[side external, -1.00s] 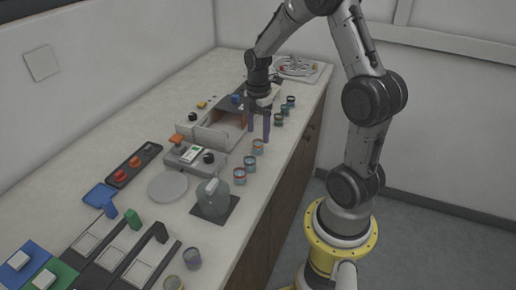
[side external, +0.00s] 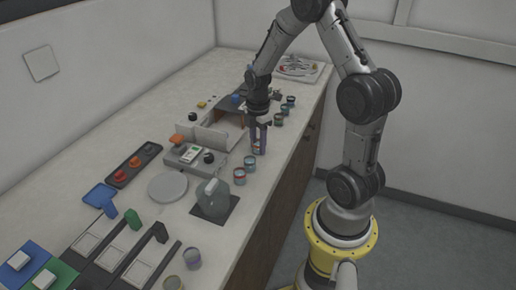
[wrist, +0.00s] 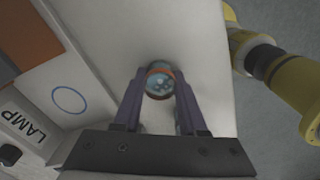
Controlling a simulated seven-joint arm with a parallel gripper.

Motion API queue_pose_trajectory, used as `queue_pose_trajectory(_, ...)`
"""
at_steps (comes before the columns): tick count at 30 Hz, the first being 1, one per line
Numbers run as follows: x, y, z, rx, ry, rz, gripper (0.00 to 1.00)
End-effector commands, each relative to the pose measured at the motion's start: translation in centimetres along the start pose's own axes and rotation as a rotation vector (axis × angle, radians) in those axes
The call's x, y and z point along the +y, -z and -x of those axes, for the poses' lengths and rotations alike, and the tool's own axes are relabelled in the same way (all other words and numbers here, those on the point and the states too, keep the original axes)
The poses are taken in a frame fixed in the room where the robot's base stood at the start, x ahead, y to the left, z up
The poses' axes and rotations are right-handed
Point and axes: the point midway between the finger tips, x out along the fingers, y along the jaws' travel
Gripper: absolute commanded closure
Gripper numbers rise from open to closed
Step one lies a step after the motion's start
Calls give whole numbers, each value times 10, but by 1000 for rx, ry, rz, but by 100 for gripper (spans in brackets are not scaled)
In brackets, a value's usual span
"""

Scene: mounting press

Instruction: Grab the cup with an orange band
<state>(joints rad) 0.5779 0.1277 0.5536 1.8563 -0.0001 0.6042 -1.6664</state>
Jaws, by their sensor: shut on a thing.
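The cup with an orange band (wrist: 159,80) shows in the wrist view between my two purple fingers, its top facing the camera and the orange band along its rim side. My gripper (wrist: 160,76) is shut on it, a finger on each side. In the side view my gripper (side external: 259,146) points down at the counter's right edge, and its fingers hide most of the cup. The cup stands at counter level there; I cannot tell if it is lifted.
Two cups, one bluish (side external: 249,163) and one with a red band (side external: 239,177), stand close in front of my gripper. Several cups line the edge behind it. A grey jug (side external: 213,196) stands on a dark mat. The press unit (side external: 205,138) is to the left.

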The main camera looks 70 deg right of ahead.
Motion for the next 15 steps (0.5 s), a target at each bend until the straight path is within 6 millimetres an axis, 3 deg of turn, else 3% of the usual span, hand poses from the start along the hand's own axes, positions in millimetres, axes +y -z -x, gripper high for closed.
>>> queue_pose_trajectory(1,0,0,0,0,0,0,90)
queue_pose_trajectory(3,0,0,0,0,0,0,100)
queue_pose_trajectory(15,1,0,5,0,-2,0,100)
